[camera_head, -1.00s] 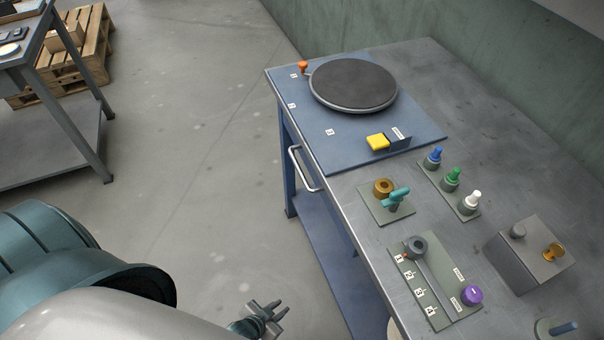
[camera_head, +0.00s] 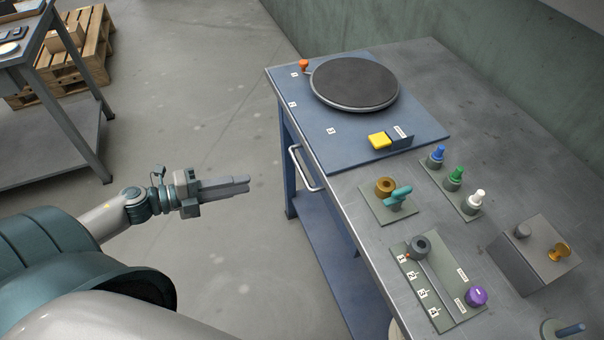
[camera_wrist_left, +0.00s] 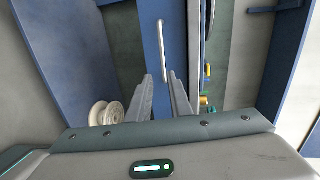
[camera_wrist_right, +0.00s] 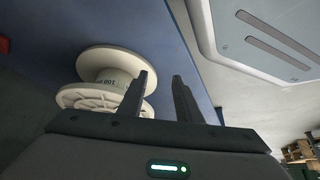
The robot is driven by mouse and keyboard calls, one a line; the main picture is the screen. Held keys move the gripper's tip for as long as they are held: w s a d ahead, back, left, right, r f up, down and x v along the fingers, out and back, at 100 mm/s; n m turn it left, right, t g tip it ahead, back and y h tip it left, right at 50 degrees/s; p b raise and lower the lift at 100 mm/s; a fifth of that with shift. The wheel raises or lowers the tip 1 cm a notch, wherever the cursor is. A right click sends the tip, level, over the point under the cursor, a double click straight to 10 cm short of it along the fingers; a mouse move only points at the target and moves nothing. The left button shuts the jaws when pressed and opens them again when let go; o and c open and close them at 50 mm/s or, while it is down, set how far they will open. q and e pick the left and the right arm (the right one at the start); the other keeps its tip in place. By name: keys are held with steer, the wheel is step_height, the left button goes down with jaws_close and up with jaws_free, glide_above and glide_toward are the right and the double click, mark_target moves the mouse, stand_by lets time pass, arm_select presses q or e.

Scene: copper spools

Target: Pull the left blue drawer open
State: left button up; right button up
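The left blue drawer shows in the left wrist view as a blue front (camera_wrist_left: 176,40) with a long metal bar handle (camera_wrist_left: 161,52). In the head view the handle (camera_head: 305,169) sticks out from the bench's left side; the drawer front is mostly hidden under the top. It looks shut. My left gripper (camera_head: 248,184) is open and empty, left of the handle and apart from it, its fingers pointing toward the bench. In the left wrist view the handle stands ahead, between and beyond the fingertips (camera_wrist_left: 160,75). My right gripper (camera_wrist_right: 162,76) is open and empty, seen only in its wrist view.
A white spool (camera_wrist_right: 110,70) is near my right fingers; another spool (camera_wrist_left: 105,113) shows lower left in the left wrist view. The bench top (camera_head: 430,90) carries a turntable (camera_head: 354,83), knobs and switches.

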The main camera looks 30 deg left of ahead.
mark_target(302, 172)
arm_select(q)
steer(key=shift+s+d+r+m+g, duration=0.1)
steer(key=shift+d+r+m+g, duration=0.2)
steer(key=shift+r+m, duration=0.1)
arm_select(e)
steer(key=shift+s+d, duration=0.1)
steer(key=shift+s, duration=0.05)
steer(key=shift+f, duration=0.1)
